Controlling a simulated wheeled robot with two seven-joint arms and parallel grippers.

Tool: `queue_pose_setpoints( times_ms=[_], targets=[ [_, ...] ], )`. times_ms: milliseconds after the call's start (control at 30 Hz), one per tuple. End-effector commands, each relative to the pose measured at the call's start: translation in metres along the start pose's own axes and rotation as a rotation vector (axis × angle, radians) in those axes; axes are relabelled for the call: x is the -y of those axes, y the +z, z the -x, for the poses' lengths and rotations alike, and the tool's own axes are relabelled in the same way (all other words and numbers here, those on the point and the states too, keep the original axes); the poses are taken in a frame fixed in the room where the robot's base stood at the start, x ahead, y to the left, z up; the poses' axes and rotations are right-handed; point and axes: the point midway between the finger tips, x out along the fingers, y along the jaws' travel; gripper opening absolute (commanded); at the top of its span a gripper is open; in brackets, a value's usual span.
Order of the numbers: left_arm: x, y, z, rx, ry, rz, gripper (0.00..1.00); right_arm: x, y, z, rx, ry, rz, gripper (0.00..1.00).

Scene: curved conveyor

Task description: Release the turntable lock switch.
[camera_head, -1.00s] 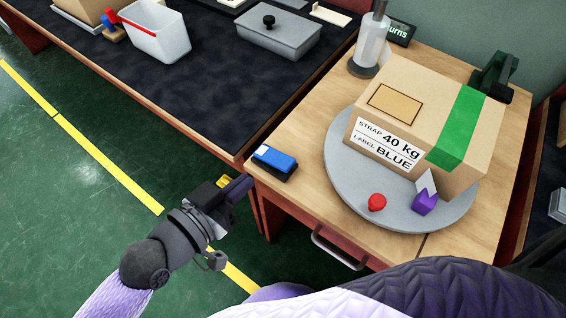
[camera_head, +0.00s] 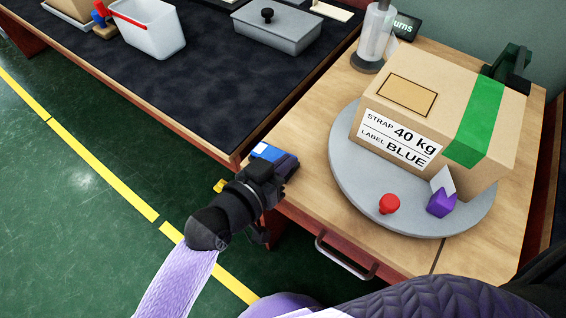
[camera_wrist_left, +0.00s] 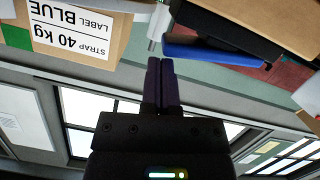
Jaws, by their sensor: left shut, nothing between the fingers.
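The blue switch (camera_head: 267,152) with a white end sits at the left corner of the wooden table, partly hidden behind my left gripper. My left gripper (camera_head: 288,162) is shut and empty, its fingertips over or beside the switch; I cannot tell whether they touch it. In the left wrist view the shut fingers (camera_wrist_left: 162,70) point at a blue part (camera_wrist_left: 205,52) close ahead. The grey round turntable (camera_head: 350,185) carries a cardboard box (camera_head: 440,105) with a green strap and a label reading 40 kg, BLUE. My right gripper is not in view.
A red knob (camera_head: 389,203) and a purple block (camera_head: 441,203) sit at the turntable's front. A clear bottle (camera_head: 374,40) stands behind it. A dark-topped bench on the left holds a white bin (camera_head: 150,32) and a grey lidded box (camera_head: 277,27). A drawer handle (camera_head: 345,256) juts from the front.

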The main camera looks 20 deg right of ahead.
Motion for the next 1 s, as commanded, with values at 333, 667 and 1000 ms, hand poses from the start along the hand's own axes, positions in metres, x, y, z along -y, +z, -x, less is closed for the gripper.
queue_pose_setpoints(
  times_ms=[333, 667, 1000],
  targets=[
    [-0.006, 0.002, 0.0, 0.003, -0.043, -0.173, 0.0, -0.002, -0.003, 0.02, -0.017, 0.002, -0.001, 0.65],
    [-0.007, 0.02, -0.005, 0.0, -0.085, -0.344, 0.0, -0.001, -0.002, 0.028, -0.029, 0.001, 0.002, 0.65],
    [-0.015, -0.035, 0.008, -0.003, -0.093, -0.35, 0.0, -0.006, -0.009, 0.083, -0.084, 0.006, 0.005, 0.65]
  ],
)
